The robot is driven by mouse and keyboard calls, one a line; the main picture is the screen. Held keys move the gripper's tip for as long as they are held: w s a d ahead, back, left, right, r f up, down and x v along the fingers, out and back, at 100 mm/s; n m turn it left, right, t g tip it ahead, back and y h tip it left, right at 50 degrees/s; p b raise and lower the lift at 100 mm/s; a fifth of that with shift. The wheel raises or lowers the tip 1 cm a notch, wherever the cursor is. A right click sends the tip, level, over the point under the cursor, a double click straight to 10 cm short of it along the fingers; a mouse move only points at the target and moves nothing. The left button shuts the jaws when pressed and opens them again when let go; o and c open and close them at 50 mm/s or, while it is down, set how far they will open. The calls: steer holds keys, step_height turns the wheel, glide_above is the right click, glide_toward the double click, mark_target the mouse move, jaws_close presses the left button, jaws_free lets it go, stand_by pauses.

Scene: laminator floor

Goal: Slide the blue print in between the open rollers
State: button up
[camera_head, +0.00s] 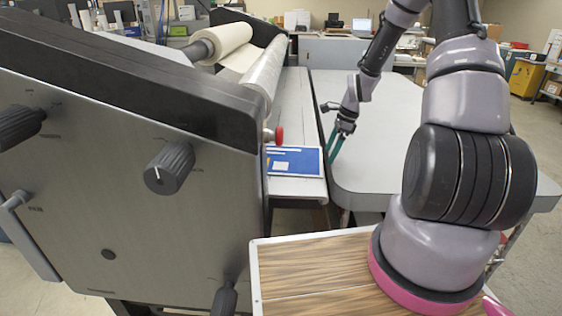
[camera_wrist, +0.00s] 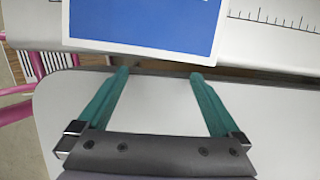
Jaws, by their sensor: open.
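The blue print (camera_head: 294,161) with a white border lies flat on the laminator's light feed shelf (camera_head: 300,188), beside the machine's near side panel. In the wrist view the blue print (camera_wrist: 145,22) shows at the top, with its white edge facing my gripper. My gripper (camera_head: 334,158) has green fingers and hangs over the grey table, just right of the print. In the wrist view my gripper (camera_wrist: 164,74) is open and empty, with its fingertips just short of the print's edge. The gap between the rollers is hidden behind the side panel in the head view.
White film rolls (camera_head: 222,40) sit on top. A grey table (camera_head: 400,140) is clear beside the shelf, with a narrow gap between them. A ruler scale (camera_wrist: 275,18) marks the shelf.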

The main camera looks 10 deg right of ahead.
mark_target(307, 158)
steer(key=shift+w+a, duration=0.25)
steer(key=shift+a, duration=0.9)
steer(key=shift+w+a, duration=0.2)
steer(key=shift+a, duration=0.9)
steer(key=shift+s+d, duration=0.1)
steer(key=shift+d, duration=0.15)
stand_by(0.6)
steer(key=shift+s, duration=0.25)
steer(key=shift+w+a, duration=0.15)
steer(key=shift+a, duration=0.6)
steer(key=shift+w+a, duration=0.15)
steer(key=shift+a, duration=0.55)
steer(key=shift+s+d, duration=0.1)
steer(key=shift+d, duration=0.15)
stand_by(0.4)
steer(key=shift+s, duration=0.4)
steer(key=shift+w+a, duration=0.2)
steer(key=shift+a, duration=0.9)
steer(key=shift+s+d, duration=0.1)
steer(key=shift+d, duration=0.5)
stand_by(0.4)
